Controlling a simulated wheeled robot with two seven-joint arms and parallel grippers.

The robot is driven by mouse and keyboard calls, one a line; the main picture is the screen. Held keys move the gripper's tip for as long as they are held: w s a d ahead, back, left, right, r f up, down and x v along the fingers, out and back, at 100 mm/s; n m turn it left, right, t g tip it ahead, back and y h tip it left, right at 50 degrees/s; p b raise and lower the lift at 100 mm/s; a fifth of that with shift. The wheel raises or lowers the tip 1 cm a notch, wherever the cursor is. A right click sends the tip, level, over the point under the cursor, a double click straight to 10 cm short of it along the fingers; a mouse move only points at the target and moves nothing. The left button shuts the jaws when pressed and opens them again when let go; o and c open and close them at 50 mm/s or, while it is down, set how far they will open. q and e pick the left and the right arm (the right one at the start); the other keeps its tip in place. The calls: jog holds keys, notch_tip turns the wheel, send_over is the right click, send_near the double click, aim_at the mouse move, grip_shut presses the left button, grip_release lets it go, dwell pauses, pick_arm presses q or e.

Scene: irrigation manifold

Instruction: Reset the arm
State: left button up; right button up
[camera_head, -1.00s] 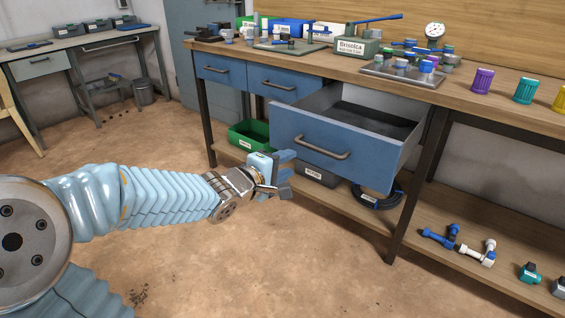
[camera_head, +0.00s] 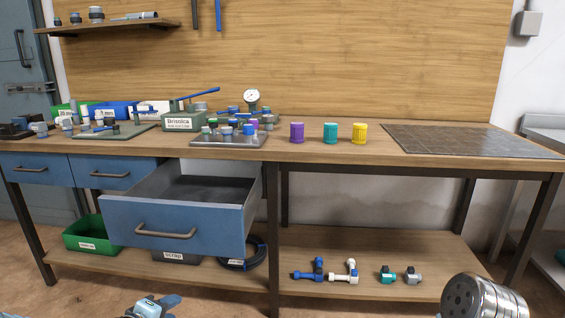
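My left gripper (camera_head: 168,302) shows at the bottom edge, left of centre, below and in front of the open blue drawer (camera_head: 178,222). Only its light blue and grey end is in view; the rest of the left arm is cut off. Its fingers are small and foreshortened, so I cannot tell whether they are apart. I see nothing held in it. A round metal part of my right arm (camera_head: 484,298) shows at the lower right. My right gripper is not in view.
The drawer sticks out from the wooden workbench (camera_head: 330,153), which holds a pressure gauge (camera_head: 252,97), fittings and purple (camera_head: 297,132), teal (camera_head: 330,133) and yellow (camera_head: 359,133) cups. A dark mat (camera_head: 470,141) lies right. The lower shelf (camera_head: 370,250) holds valves and bins.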

pick_arm(q)
jog(key=s+d+f+m+g, duration=0.2)
jog(key=d+f, duration=0.2)
jog(key=f, duration=0.3)
jog(key=s+d+f+m+g+h, duration=0.1)
jog(key=s+d+f+m+g, duration=0.15)
jog(key=f, duration=0.35)
jog(key=s+d+f+m+g, duration=0.2)
jog(key=s+d+f, duration=0.15)
jog(key=f, duration=0.35)
jog(key=s+d+f+m+g, duration=0.4)
jog(key=s+d+f, duration=0.3)
jog(key=s+f, duration=0.3)
jog(key=shift+s+m+g+h, duration=0.35)
jog(key=shift+s+m+h, duration=0.05)
jog(key=shift+s+m, duration=0.15)
